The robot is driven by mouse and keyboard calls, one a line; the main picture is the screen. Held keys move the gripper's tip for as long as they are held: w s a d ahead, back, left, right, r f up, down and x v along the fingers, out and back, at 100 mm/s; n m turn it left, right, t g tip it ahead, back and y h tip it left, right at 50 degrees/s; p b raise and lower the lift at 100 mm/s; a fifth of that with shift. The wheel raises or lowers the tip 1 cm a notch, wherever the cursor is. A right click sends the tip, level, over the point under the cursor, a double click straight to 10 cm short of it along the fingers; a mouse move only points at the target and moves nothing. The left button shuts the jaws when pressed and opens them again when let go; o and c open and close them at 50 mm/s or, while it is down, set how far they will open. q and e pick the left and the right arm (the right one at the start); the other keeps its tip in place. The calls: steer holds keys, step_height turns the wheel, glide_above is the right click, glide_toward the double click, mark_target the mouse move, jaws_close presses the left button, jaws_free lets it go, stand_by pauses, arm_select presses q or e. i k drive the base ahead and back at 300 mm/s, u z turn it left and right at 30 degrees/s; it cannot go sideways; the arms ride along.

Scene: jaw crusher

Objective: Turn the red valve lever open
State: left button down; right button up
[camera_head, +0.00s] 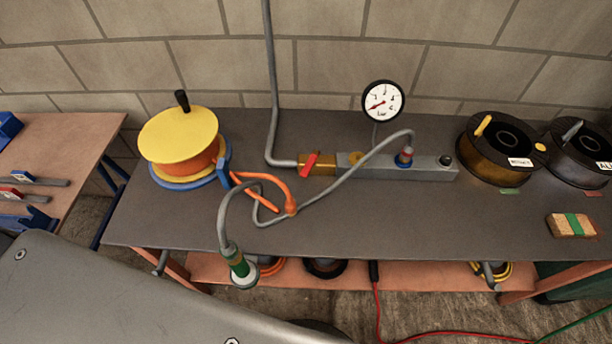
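The red valve lever (309,163) sits on a brass valve body (322,170) at the back middle of the grey bench. The lever is short and tilted, slanting up to the right across the valve. A grey pipe comes down the wall and runs into the valve's left side. A grey metal manifold block (428,171) joins its right side. A round pressure gauge (383,101) stands above the block, its needle pointing to the lower left. Neither of my grippers shows in the head view.
A yellow and orange cable reel (182,146) stands on the left of the bench (360,232). A grey hose with a green-banded end (238,266) hangs over the front edge. Two dark spools (497,150) stand at the right, near a small block (571,225). The bench's front middle is clear.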

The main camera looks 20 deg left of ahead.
mark_target(315, 156)
steer(key=u, duration=3)
steer(key=k, duration=2.5)
steer(key=z, duration=1.9)
steer(key=i, duration=0.5)
steer(key=z, duration=0.1)
